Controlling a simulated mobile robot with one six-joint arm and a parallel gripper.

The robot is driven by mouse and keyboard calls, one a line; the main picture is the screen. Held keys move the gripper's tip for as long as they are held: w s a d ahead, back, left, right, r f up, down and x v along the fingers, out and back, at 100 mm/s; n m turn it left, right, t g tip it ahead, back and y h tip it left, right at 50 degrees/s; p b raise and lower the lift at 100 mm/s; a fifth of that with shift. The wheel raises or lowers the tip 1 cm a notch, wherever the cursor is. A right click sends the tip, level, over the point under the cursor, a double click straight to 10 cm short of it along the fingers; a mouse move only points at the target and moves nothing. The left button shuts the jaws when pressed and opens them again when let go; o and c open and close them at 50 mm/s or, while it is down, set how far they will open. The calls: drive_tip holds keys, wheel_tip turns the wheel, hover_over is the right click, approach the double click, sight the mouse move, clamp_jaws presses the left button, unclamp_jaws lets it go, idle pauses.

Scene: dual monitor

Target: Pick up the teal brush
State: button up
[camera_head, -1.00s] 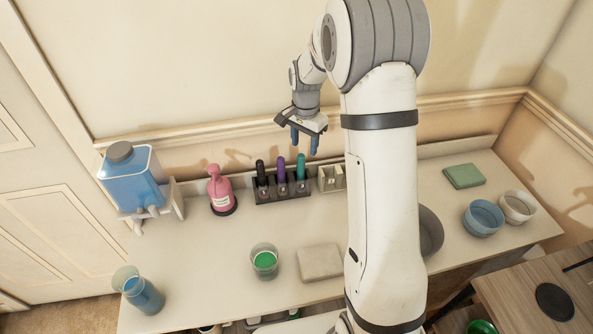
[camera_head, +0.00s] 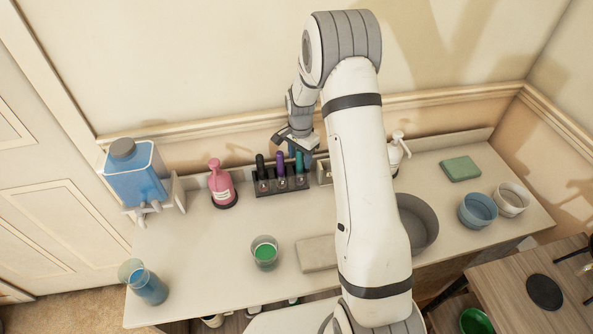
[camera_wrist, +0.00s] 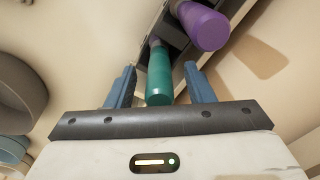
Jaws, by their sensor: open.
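The teal brush (camera_head: 299,163) stands upright in a dark rack (camera_head: 282,188) at the back of the counter, at the right end of a row of three handles. In the wrist view the teal brush (camera_wrist: 159,75) lies between the two blue fingers of my open gripper (camera_wrist: 160,88), apart from both. In the head view my gripper (camera_head: 300,158) is just above the rack, close to the brush. The brush's lower end is hidden inside the rack.
A purple handle (camera_head: 281,163) stands close beside the teal one, with a black handle (camera_head: 260,166) further left. A pink bottle (camera_head: 221,185) is left of the rack. A beige holder (camera_head: 324,172) is right of it.

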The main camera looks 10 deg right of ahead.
drive_tip(key=shift+c, duration=0.6)
drive_tip(key=c, duration=0.9)
drive_tip(key=shift+r, duration=0.1)
